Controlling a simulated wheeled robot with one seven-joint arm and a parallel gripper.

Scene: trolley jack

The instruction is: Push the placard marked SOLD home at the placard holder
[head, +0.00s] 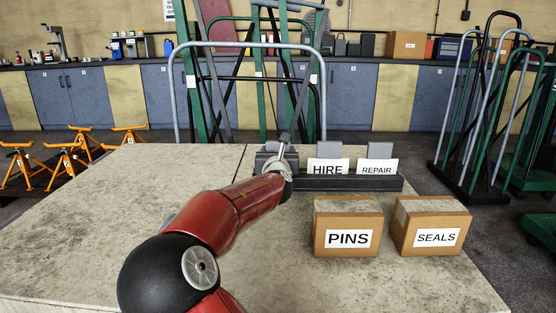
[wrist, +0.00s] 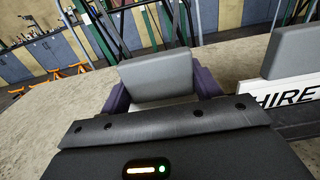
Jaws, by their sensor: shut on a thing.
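The placard holder (head: 345,184) is a long dark rail near the back of the table in the head view. Placards marked HIRE (head: 327,168) and REPAIR (head: 377,168) stand in it, each with a grey tab above. My gripper (head: 275,156) is at the holder's left end. In the wrist view my gripper (wrist: 162,90) is shut on the grey tab of a placard (wrist: 155,68), left of the HIRE placard (wrist: 290,92). The held placard's face and lower edge are hidden, so no SOLD marking shows. I cannot tell how deep it sits.
Cardboard boxes marked PINS (head: 347,225) and SEALS (head: 431,226) stand on the table in front of the holder to the right. The left part of the table (head: 110,205) is clear. Trolley frames stand behind the table.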

